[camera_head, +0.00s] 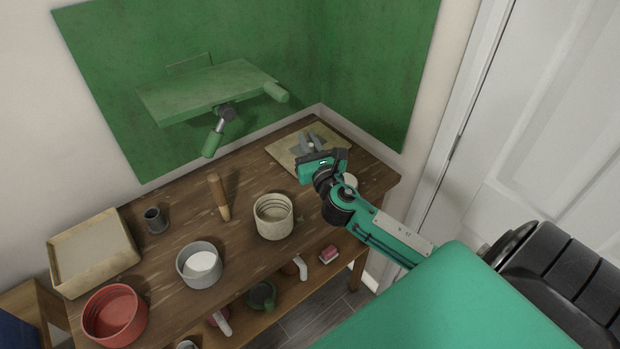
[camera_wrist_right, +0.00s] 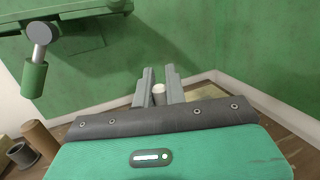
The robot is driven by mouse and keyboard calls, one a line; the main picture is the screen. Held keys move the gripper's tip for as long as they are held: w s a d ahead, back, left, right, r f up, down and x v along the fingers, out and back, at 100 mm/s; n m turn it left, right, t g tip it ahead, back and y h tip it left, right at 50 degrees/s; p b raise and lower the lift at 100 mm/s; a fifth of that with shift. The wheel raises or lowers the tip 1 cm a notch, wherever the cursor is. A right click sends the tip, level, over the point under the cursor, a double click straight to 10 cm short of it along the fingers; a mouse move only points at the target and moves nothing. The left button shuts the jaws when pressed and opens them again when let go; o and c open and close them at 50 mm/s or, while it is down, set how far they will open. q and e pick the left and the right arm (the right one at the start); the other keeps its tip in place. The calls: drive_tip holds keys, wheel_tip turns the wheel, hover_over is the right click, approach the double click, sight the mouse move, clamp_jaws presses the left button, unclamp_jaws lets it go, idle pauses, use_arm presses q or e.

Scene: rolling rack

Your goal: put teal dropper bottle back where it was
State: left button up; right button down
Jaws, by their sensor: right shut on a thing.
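My right gripper (camera_head: 309,143) is over the tan mat (camera_head: 283,151) at the far right corner of the wooden table. In the right wrist view its two grey fingers (camera_wrist_right: 158,90) are closed around a small upright thing with a pale round top (camera_wrist_right: 159,89). This fits the dropper bottle, but no teal on it shows, and the gripper hides its lower part. I cannot tell whether it touches the mat. My left gripper is in neither view.
A beige ribbed pot (camera_head: 273,217), a wooden rod (camera_head: 219,197), a grey pot (camera_head: 199,265), a dark cup (camera_head: 155,220), a red bowl (camera_head: 115,315) and a tan tray (camera_head: 93,252) stand left of my right arm.

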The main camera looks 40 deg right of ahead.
wheel_tip(320, 180, down, 7)
drive_tip(key=shift+r+b, duration=0.2)
drive_tip(key=shift+b, duration=0.3)
drive_tip(key=shift+f+b, duration=0.65)
drive_tip(key=shift+f, duration=2)
drive_tip(key=shift+f, duration=0.1)
drive_tip(key=c, duration=1.4)
unclamp_jaws()
drive_tip(key=shift+c, duration=0.2)
drive_tip(key=b+v, duration=0.3)
drive_tip(key=v, duration=0.7)
drive_tip(key=shift+s, duration=0.4)
drive_tip(key=shift+s+a, duration=0.2)
drive_tip(key=shift+s, duration=0.35)
